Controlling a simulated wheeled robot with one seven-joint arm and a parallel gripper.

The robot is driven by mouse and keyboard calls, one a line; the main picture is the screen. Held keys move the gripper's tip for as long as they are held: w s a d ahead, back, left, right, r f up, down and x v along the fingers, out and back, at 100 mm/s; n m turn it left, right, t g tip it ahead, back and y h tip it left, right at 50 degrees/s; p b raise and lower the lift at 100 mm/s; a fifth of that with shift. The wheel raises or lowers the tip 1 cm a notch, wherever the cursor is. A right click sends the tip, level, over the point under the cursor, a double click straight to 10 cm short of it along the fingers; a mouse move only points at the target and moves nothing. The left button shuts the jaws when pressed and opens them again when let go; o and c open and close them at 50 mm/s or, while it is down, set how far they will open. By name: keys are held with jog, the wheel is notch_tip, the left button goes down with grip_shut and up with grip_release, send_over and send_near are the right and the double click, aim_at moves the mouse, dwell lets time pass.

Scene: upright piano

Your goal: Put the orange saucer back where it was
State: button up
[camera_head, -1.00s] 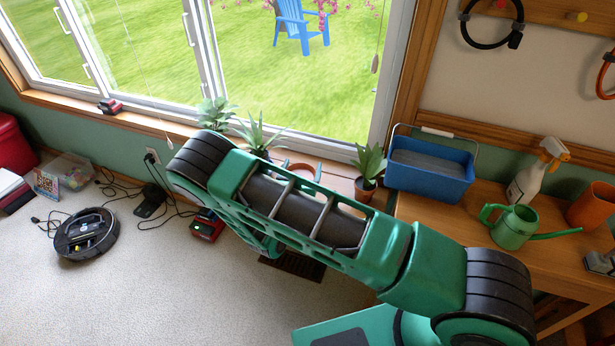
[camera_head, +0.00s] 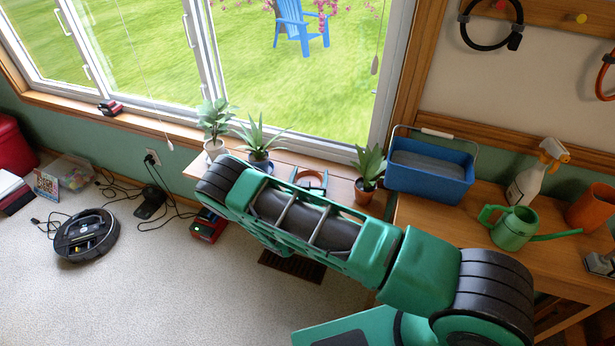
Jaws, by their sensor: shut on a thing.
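My gripper (camera_head: 309,178) shows small beyond my green arm, over the wooden plant shelf (camera_head: 342,178). Its two teal fingers are shut on a small orange-brown piece, which looks like the orange saucer (camera_head: 310,184). Only part of the saucer shows, and I cannot tell whether it touches the shelf. The gripper is between the spiky plant in a blue pot (camera_head: 259,160) and the plant in a terracotta pot (camera_head: 367,190). A leafy plant in a white pot (camera_head: 215,148) stands at the shelf's left end. My arm hides the shelf's front.
A blue caddy (camera_head: 430,182), a spray bottle (camera_head: 527,185), a green watering can (camera_head: 514,228) and an orange pot (camera_head: 590,208) stand on the wooden bench at right. The window is behind the shelf. A robot vacuum (camera_head: 86,236) and cables lie on the floor at left.

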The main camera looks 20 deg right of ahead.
jog(key=o, duration=1)
jog(key=shift+o, duration=0.2)
jog(key=v, duration=1.2)
jog(key=shift+s+f, duration=0.1)
